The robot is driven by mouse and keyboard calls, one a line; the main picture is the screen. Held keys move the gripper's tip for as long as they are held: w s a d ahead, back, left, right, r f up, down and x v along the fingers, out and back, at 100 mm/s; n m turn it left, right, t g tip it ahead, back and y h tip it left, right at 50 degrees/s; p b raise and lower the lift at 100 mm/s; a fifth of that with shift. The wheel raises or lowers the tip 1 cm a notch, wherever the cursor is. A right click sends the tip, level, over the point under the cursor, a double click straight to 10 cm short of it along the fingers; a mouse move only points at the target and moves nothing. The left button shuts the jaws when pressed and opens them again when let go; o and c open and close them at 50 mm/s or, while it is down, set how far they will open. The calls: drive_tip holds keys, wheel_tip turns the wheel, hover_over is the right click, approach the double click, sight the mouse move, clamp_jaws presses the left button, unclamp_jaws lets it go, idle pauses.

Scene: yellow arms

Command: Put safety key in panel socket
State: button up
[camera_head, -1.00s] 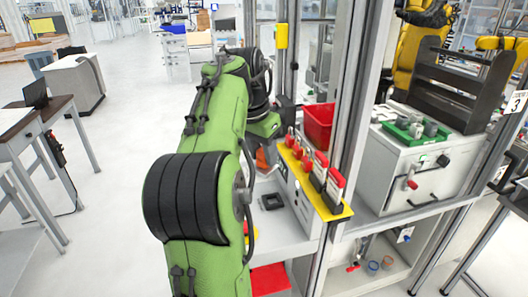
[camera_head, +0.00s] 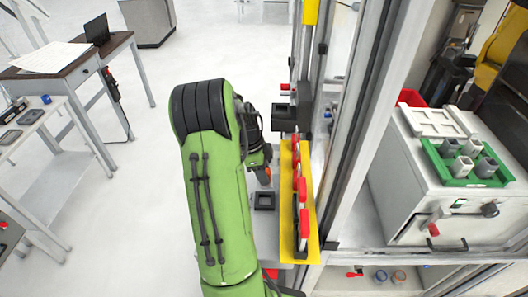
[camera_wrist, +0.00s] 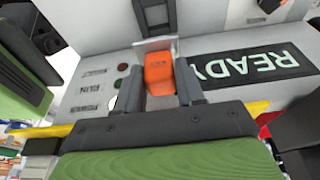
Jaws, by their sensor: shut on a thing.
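My gripper (camera_wrist: 160,92) is shut on the orange safety key (camera_wrist: 159,74), which lies between its two grey fingers in the wrist view. The key is in front of the light grey panel (camera_wrist: 213,42). A dark grey block (camera_wrist: 155,14) with a pale metal plate (camera_wrist: 154,43) sits just beyond the key, and it looks like the panel socket. I cannot tell whether the key touches it or is inside it. In the head view my green arm hides most of the gripper and the panel face.
The panel has a dark READY display (camera_wrist: 252,63) and small indicator lights (camera_wrist: 122,68). A yellow rail (camera_head: 313,218) with several red-handled pieces stands right of my arm. A metal post (camera_head: 360,125) and a cabinet with a green tray (camera_head: 498,181) are further right.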

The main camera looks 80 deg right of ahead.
drive_tip(key=b, duration=0.6)
hover_over(263, 202)
drive_tip(key=shift+f, duration=4.35)
drive_tip(key=o, duration=1.2)
drive_tip(key=shift+r, duration=0.1)
drive_tip(key=shift+c, duration=0.2)
drive_tip(key=v, duration=1.5)
drive_tip(key=shift+a+r+p, duration=0.15)
drive_tip(key=shift+r+p, duration=0.2)
drive_tip(key=shift+p, duration=0.05)
drive_tip(key=shift+w, duration=0.1)
